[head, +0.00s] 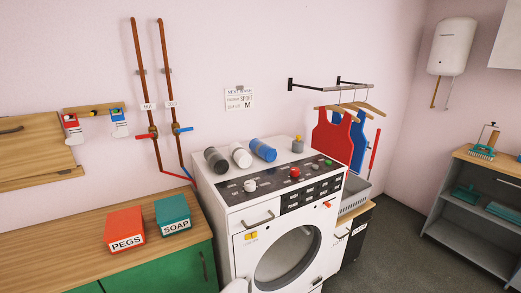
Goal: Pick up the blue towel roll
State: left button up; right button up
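The blue towel roll (263,150) lies on top of the white washing machine (228,192), towards its back edge. It is the rightmost of three rolls in a row. A white roll (241,155) lies to its left, and a dark grey roll (215,160) lies left of that. The blue roll is in full view with nothing on it. Neither of my grippers shows in the head view.
A knob-and-button panel (270,184) runs along the machine's front top. Red pegs box (125,229) and teal soap box (173,214) stand on the left counter. Red and blue vests (332,135) hang right.

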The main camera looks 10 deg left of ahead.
aim_at(268, 154)
jog(key=i+l+u, duration=0.45)
jog(key=l, duration=0.6)
jog(key=i+l+u, duration=0.15)
jog(key=l+u, duration=0.35)
jog(key=l, duration=0.6)
jog(key=l+u, duration=0.45)
jog(key=l, duration=0.75)
jog(key=k+l+u, duration=0.15)
jog(key=l+u, duration=0.3)
jog(key=l, duration=0.75)
